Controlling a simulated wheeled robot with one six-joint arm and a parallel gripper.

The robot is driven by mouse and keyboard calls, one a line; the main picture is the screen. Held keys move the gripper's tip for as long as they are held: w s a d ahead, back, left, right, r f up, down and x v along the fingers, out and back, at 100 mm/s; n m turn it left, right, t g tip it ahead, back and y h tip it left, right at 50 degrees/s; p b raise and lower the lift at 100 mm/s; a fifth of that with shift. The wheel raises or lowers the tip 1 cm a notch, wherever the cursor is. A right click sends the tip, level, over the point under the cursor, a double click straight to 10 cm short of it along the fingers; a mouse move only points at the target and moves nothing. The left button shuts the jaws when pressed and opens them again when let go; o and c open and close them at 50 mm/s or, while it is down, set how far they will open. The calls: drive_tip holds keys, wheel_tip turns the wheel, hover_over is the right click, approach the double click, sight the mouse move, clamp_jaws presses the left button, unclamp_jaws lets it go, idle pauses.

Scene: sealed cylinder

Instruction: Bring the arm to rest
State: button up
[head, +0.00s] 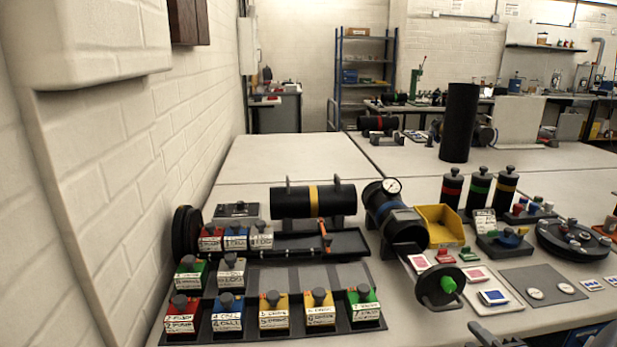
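What looks like the tip of my gripper (493,337) shows at the bottom edge of the head view, right of the middle. Only a small grey part is in view, and the rest is cut off by the frame. I cannot tell whether it is open or shut, or whether it holds anything. It appears in front of the bench's near edge, below the white card tray (507,303). An open black cylinder (397,217) with a blue band and a gauge (392,186) lies on the bench. A round end piece with a green knob (448,285) is in front of it.
A black cylinder with a yellow band (313,200) rests on supports. Labelled coloured blocks (274,312) fill the left front. A yellow bin (440,224), banded canisters (479,192) and a round black tray (575,240) crowd the right. A tall black cylinder (459,122) stands behind. A brick wall (120,200) bounds the left.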

sight(447, 310)
drive_tip(key=b+x, duration=0.1)
drive_tip(key=x, duration=0.9)
drive_tip(key=shift+s+b, duration=0.15)
drive_tip(key=shift+b, duration=0.3)
